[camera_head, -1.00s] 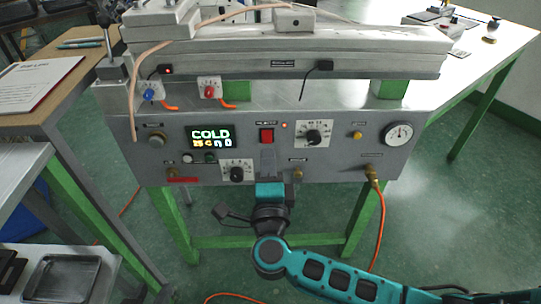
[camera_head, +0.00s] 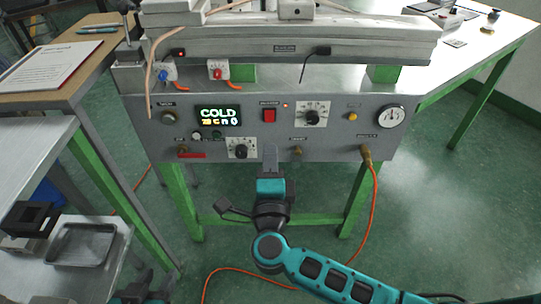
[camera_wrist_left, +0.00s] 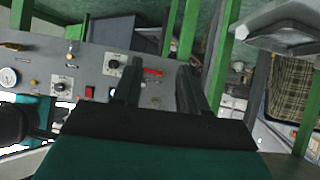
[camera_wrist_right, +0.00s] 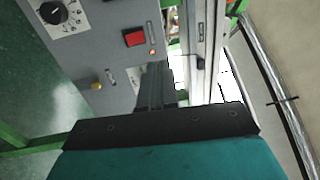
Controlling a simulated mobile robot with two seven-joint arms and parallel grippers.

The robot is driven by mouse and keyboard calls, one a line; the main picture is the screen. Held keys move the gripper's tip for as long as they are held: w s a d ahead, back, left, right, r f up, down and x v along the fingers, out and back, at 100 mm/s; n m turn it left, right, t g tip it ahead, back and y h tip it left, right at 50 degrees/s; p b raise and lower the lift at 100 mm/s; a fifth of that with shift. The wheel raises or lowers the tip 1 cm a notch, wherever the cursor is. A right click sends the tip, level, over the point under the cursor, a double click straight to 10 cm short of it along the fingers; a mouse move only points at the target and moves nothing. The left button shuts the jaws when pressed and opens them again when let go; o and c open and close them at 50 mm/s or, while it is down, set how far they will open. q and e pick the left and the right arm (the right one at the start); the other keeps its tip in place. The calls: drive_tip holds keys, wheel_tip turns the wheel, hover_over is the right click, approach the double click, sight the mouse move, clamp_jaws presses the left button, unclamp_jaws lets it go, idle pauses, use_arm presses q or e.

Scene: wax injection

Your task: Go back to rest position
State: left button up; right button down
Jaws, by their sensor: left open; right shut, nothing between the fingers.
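The grey wax injection machine (camera_head: 330,145) stands on a green frame, its display (camera_head: 218,116) reading COLD. Its red switch (camera_head: 269,115) has a small lit lamp beside it. My right gripper (camera_head: 270,150) is shut and empty, below the red switch in the head view; I cannot tell its gap to the panel. In the right wrist view its closed fingers (camera_wrist_right: 157,85) show beside the red switch (camera_wrist_right: 135,38). My left arm shows only partly at the bottom left of the head view. In the left wrist view my left gripper (camera_wrist_left: 158,85) is open and empty, with the panel (camera_wrist_left: 95,70) beyond it.
A metal tray (camera_head: 82,245) and black blocks (camera_head: 28,222) lie on a shelf at the lower left. A wooden table (camera_head: 50,75) with papers stands at the left. An orange hose (camera_head: 373,205) hangs from the panel's right side. Open green floor (camera_head: 440,200) lies to the right.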

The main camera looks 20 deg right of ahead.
drive_tip(key=s+a+r+n+y+p, duration=0.3)
drive_tip(key=s+n+y+p, duration=0.3)
drive_tip(key=n+y, duration=0.65)
use_arm(q)
drive_tip(key=shift+y, duration=0.5)
drive_tip(key=a+r+p, duration=0.1)
drive_tip(key=s+a+r+p, duration=0.1)
drive_tip(key=r, duration=0.1)
drive_tip(key=a+r, duration=0.1)
drive_tip(key=shift+s+r+p, duration=0.25)
drive_tip(key=shift+s+p, duration=0.05)
drive_tip(key=shift+p, duration=0.1)
use_arm(e)
drive_tip(key=s+d+f+n+g+h, duration=0.5)
drive_tip(key=s+d+f+n+g, duration=0.3)
drive_tip(key=f+n, duration=0.3)
drive_tip(key=shift+s+d+f, duration=0.25)
drive_tip(key=shift+s+d, duration=0.3)
drive_tip(key=shift+s, duration=0.3)
drive_tip(key=shift+h, duration=0.25)
use_arm(q)
drive_tip(key=shift+w+r, duration=0.1)
drive_tip(key=shift+w, duration=0.05)
